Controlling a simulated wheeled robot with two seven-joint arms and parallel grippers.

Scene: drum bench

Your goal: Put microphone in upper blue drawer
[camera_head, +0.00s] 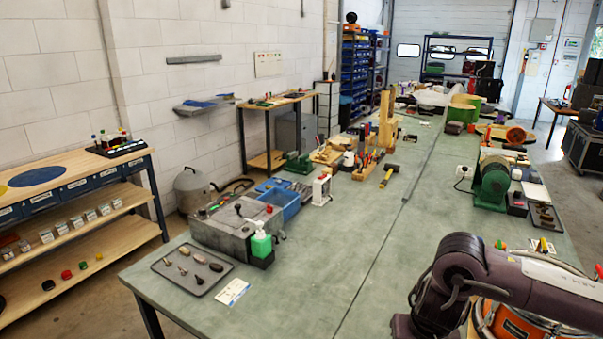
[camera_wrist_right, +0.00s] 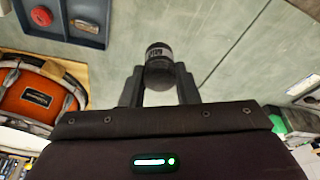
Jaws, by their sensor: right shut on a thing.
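My right gripper (camera_wrist_right: 159,80) is shut on a dark, rounded cylinder that looks like the microphone (camera_wrist_right: 158,53). It sits between the two fingers in the right wrist view, with the grey-green bench top behind it. In the head view my right arm comes in at the lower right, and its gripper and the microphone cannot be made out. A row of blue drawer fronts (camera_head: 75,188) with white labels runs under the top of the wooden bench at left. I cannot tell whether the upper blue drawer is among them. My left gripper is not in view.
An orange drum (camera_head: 515,325) stands by my right arm; it also shows in the right wrist view (camera_wrist_right: 35,92). A blue-grey tray (camera_wrist_right: 85,32) with a red round piece lies near it. The long green bench (camera_head: 330,265) is clear in front; a tool tray (camera_head: 192,270) lies at its left.

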